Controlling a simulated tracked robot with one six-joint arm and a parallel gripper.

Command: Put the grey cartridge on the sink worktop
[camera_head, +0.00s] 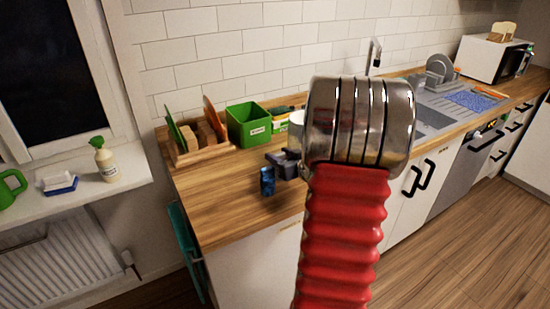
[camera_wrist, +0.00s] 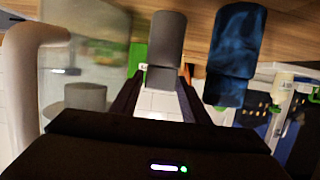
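The grey cartridge (camera_wrist: 166,42) is between the fingertips of my gripper (camera_wrist: 163,72) in the wrist view, which is upside down. The fingers lie against both its sides with no clear gap. A blue cartridge (camera_wrist: 237,45) stands close beside it, outside the fingers. In the head view the blue cartridge (camera_head: 267,181) stands near the front edge of the wooden worktop (camera_head: 222,203), with my dark gripper (camera_head: 284,164) next to it. I cannot tell whether the grey cartridge touches the wood. The sink worktop (camera_head: 400,85) runs right from here, partly hidden by my red arm.
A green bin (camera_head: 248,125) and a wooden rack with boards (camera_head: 196,143) stand at the back left. A metal sink (camera_head: 433,118), grey dishes (camera_head: 439,68), a blue mat (camera_head: 472,101) and a white microwave (camera_head: 493,58) are to the right. Worktop left of the blue cartridge is clear.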

